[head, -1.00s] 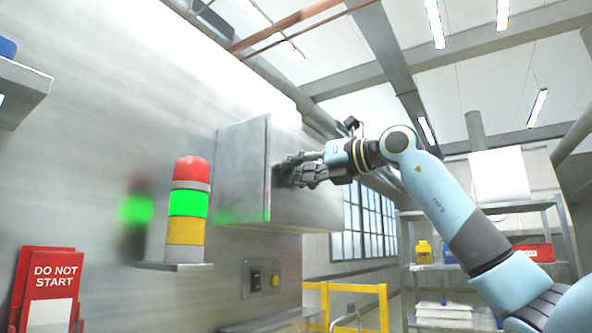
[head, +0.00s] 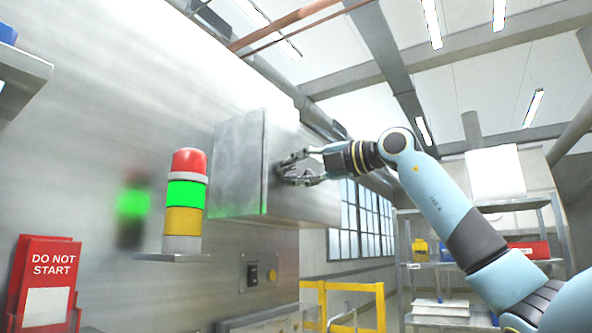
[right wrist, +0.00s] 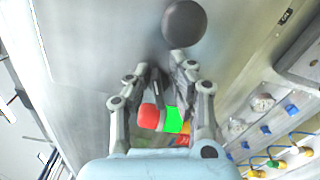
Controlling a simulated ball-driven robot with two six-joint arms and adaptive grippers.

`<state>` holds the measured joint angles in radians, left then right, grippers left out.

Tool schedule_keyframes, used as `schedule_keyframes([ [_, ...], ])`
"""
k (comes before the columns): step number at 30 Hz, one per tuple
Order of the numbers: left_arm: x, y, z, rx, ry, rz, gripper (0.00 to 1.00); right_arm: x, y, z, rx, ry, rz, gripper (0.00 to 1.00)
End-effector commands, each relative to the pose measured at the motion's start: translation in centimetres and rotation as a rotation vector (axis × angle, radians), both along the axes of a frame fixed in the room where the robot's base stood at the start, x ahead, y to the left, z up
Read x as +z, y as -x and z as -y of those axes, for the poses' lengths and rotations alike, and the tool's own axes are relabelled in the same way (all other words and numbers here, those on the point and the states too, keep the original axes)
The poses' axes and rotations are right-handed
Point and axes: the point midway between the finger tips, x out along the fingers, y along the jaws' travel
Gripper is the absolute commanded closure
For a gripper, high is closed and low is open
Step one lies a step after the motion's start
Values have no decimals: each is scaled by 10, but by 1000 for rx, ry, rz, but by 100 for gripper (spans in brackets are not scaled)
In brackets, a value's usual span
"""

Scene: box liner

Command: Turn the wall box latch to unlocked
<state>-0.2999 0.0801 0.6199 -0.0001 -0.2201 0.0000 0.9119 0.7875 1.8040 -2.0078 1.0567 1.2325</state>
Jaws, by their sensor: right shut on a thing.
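The grey metal wall box (head: 238,165) is fixed to the steel wall in the middle of the head view. My right gripper (head: 281,173) is at the box's right-hand face, its fingers pointing left at it. It is shut on the latch, which the fingers mostly hide in the head view. In the right wrist view, a thin dark piece that looks like the latch (right wrist: 159,88) shows between the fingers of my right gripper (right wrist: 160,72). Whether the latch stands at locked or unlocked cannot be read. My left gripper is not in view.
A stack light (head: 185,194), with green lit, stands on a small bracket left of the box. A red "DO NOT START" sign (head: 52,265) is at lower left. A switch panel (head: 262,273) is below the box. Shelves (head: 478,265) and a yellow rail (head: 350,288) stand at right.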

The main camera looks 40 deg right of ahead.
Motion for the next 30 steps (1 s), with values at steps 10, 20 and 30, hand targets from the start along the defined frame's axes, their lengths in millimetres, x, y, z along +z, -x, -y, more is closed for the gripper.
schedule_keyframes([
  [10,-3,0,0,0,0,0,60,1,1,0,0,-163,-57,100],
  [20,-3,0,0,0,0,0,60,1,1,1,-1,-225,-79,100],
  [30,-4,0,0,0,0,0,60,1,1,1,-2,-252,-89,100],
])
